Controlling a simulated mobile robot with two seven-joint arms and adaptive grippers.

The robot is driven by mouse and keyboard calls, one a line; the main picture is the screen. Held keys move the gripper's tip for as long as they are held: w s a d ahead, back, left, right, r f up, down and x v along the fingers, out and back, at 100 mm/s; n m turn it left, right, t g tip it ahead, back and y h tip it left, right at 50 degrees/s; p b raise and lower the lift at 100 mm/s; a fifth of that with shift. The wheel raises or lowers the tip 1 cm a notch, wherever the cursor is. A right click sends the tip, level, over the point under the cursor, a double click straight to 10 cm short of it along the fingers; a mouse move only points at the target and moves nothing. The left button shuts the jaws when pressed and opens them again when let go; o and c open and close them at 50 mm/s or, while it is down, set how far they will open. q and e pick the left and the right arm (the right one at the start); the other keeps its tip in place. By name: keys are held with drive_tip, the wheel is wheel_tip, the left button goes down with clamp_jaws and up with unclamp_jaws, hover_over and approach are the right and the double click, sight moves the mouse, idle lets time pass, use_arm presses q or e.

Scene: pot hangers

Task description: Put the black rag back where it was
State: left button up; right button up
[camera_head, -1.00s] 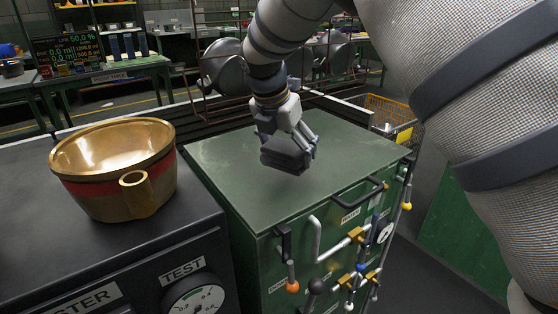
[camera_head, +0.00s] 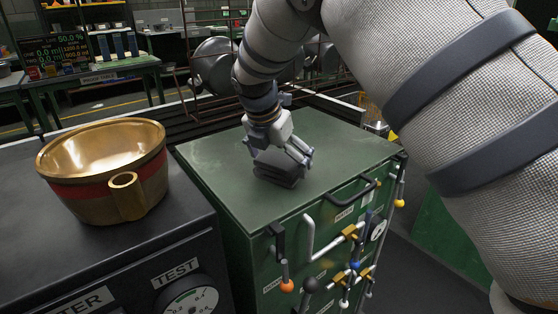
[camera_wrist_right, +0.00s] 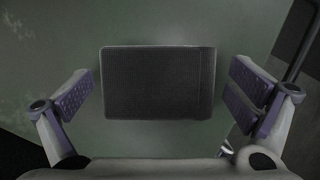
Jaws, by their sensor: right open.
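The black rag (camera_head: 277,170) is a dark folded pad on the green cabinet top (camera_head: 225,160). In the right wrist view the rag (camera_wrist_right: 158,83) lies between the two finger pads, with a gap on each side. My right gripper (camera_head: 281,160) points down just over the rag and partly hides it in the head view. In the right wrist view my right gripper (camera_wrist_right: 160,92) is open, and its fingers do not touch the rag. My left gripper is not in view.
A brass pot (camera_head: 105,170) with a red band stands on the black tester unit (camera_head: 110,255) at the left. Handles and levers (camera_head: 345,240) stick out from the cabinet's front. A rusty rack (camera_head: 200,115) runs behind the cabinet. The cabinet top around the rag is clear.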

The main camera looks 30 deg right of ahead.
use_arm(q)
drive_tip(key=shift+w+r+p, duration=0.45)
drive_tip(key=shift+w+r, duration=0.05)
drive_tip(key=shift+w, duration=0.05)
use_arm(e)
drive_tip(key=v, duration=1.2)
